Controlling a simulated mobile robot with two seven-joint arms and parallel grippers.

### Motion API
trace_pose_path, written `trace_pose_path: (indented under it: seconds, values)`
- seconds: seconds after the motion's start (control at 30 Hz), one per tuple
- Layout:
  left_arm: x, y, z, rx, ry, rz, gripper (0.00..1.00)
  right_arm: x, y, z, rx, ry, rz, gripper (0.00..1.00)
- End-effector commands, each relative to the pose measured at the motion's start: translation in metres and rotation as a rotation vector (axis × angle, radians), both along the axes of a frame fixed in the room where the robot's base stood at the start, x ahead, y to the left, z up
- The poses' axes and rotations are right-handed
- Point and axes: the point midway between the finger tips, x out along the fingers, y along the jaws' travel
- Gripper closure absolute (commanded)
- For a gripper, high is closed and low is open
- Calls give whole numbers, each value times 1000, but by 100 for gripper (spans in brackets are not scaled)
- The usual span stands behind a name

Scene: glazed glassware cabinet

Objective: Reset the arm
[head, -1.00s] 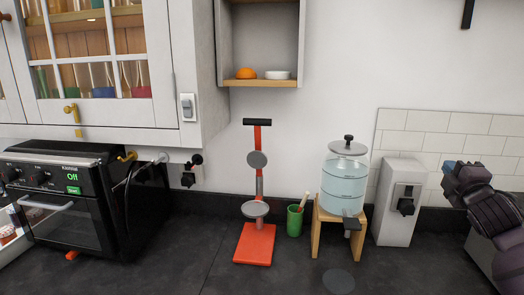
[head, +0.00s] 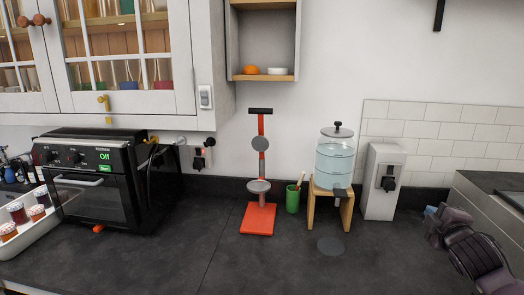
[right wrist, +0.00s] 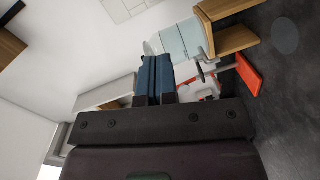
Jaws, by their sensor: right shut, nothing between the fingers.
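My right gripper (head: 430,212) is at the right side of the head view, low over the dark counter and apart from everything on it. In the right wrist view its two blue fingers (right wrist: 154,80) lie together with nothing between them. My left gripper is in neither view. The glazed cabinet (head: 125,55) hangs at the upper left with its doors shut and coloured glassware behind the panes.
A water dispenser (head: 335,160) on a wooden stand, a white box with a black tap (head: 380,180), a red stand (head: 258,219) and a green cup (head: 293,199) line the wall. A black oven (head: 100,185) and a tray of jars (head: 45,232) are left. The front counter is clear.

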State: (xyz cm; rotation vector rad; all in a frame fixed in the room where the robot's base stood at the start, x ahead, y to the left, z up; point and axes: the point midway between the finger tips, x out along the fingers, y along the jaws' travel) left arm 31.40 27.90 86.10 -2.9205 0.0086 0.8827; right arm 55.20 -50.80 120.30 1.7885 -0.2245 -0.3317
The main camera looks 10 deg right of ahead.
Motion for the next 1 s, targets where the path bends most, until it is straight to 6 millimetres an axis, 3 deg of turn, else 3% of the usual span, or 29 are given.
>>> trace_pose_path:
  seconds: [0.03, 0.2, 0.43, 0.6, 1.0]
  values:
    - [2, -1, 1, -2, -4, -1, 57, -12, 12, -26, 67, 46, -11, 100]
    - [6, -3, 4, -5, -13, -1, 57, -63, 55, -103, 319, 206, -84, 100]
    - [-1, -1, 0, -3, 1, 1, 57, -153, 125, -182, 670, 424, -252, 100]
    - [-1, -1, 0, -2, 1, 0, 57, -205, 162, -206, 846, 531, -370, 100]
    - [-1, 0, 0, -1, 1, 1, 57, -283, 219, -220, 1093, 683, -584, 100]
